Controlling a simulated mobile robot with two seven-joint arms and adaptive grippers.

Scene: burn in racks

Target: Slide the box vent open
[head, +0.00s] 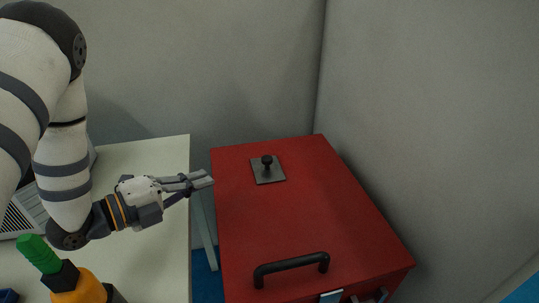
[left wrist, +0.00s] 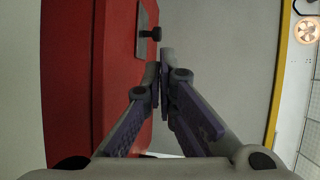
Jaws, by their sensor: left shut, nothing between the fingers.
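The box (head: 310,220) is red and stands at the right of the head view. A dark square vent plate (head: 268,175) with a small black knob (head: 267,159) lies on its top, toward the back left. My left gripper (head: 208,179) is shut and empty, just left of the box's left edge and apart from the knob. In the left wrist view the shut fingertips (left wrist: 162,72) point toward the knob (left wrist: 156,33), with the plate (left wrist: 143,30) beside it on the red box (left wrist: 85,80). Any opening under the plate is hidden. My right gripper is not in view.
A black bar handle (head: 291,267) and metal latches (head: 331,297) are at the box's front. A pale table (head: 160,240) stands left of the box, with a green-topped orange and black tool (head: 75,280). Grey walls close in behind and right.

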